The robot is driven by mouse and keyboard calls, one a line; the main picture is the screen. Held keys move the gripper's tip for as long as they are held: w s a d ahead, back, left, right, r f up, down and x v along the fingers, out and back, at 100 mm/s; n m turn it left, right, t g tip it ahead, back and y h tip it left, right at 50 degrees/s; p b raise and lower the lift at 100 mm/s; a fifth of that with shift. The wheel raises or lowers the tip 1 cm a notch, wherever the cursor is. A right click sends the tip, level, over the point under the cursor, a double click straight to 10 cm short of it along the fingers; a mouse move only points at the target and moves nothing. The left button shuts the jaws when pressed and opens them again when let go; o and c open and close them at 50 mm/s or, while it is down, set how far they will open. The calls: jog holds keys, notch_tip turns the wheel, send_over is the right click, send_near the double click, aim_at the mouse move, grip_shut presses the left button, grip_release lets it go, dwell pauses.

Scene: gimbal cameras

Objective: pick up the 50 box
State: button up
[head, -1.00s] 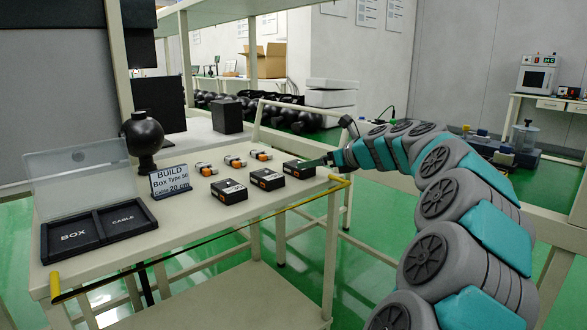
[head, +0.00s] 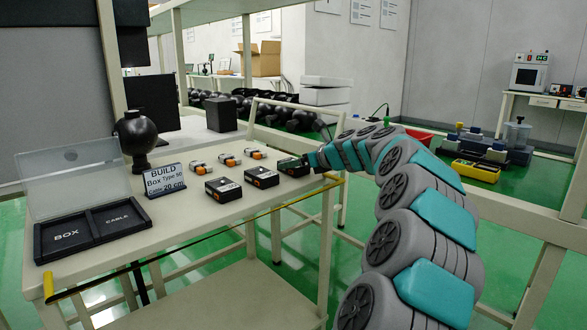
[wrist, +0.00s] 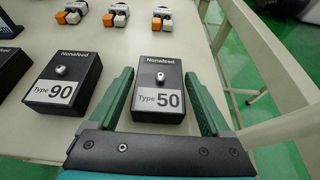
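The 50 box, black with a white "Type 50" label and a metal knob, sits on the table and shows in the wrist view (wrist: 159,88). It also shows in the head view (head: 293,167), rightmost of the black boxes. My gripper (wrist: 158,76) is open, its green fingers on either side of the box, with small gaps visible. In the head view my gripper (head: 308,160) is at the box's right end and partly covers it. The similar 90 box (wrist: 64,76) lies left of it in the wrist view.
Another black box (head: 223,190) and several orange-white parts (head: 228,159) are on the table (head: 200,235). A tray (head: 68,234) marked BOX and CABLE and a BUILD sign (head: 164,180) stand at the left. A yellow-ended rail (head: 334,178) runs along the table edge.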

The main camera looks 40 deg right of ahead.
jog(key=c, duration=1.1)
jog(key=shift+c, duration=0.2)
